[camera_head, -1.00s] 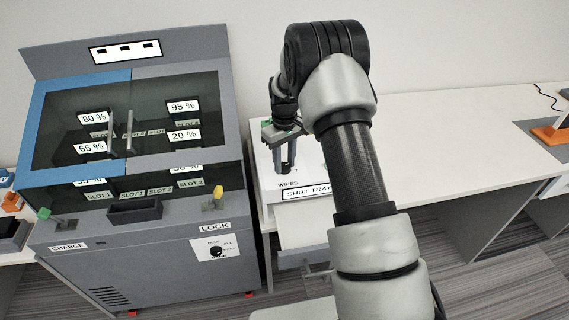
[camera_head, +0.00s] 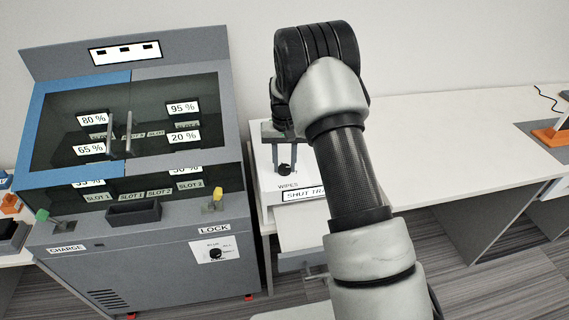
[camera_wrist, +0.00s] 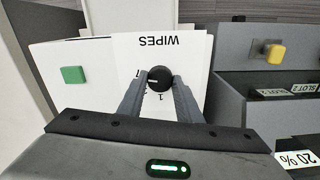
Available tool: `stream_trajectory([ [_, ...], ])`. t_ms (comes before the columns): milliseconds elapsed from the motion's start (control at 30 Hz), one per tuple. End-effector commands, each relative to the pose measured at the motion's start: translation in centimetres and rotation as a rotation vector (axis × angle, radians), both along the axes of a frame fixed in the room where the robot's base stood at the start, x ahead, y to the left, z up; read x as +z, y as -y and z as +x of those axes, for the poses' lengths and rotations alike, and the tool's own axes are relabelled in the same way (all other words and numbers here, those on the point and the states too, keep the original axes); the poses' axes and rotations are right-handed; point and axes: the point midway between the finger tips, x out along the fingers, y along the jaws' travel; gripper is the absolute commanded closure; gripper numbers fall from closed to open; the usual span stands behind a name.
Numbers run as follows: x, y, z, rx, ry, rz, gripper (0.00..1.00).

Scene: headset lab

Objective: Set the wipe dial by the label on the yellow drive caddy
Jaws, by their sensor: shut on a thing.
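The wipe dial (camera_wrist: 159,79) is a round black knob with a pale pointer mark, on a white panel (camera_wrist: 190,50) printed WIPES, upside down in the wrist view. A numeral 1 shows beside the knob; other marks are hidden. My gripper (camera_wrist: 158,86) is shut on the dial, one finger on each side. In the head view, the dial (camera_head: 285,170) sits below my gripper (camera_head: 284,158) on the white box. I cannot make out a yellow drive caddy or its label in either view.
The grey charging cabinet (camera_head: 150,270) stands left, with a green CHARGE lever (camera_head: 43,215), a yellow LOCK lever (camera_head: 218,194) and another black dial (camera_head: 215,253). A green button (camera_wrist: 72,75) is beside the WIPES panel. The white bench (camera_head: 440,140) at right is mostly clear.

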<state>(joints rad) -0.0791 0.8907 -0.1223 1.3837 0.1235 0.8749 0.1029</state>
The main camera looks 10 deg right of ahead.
Motion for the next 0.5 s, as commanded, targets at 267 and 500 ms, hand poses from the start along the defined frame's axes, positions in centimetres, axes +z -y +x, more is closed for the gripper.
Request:
stream_trajectory([
  [267,0.12,0.01,0.09,-0.011,0.003,0.0,0.91],
  [500,0.11,0.01,0.08,-0.011,0.002,0.001,0.58],
])
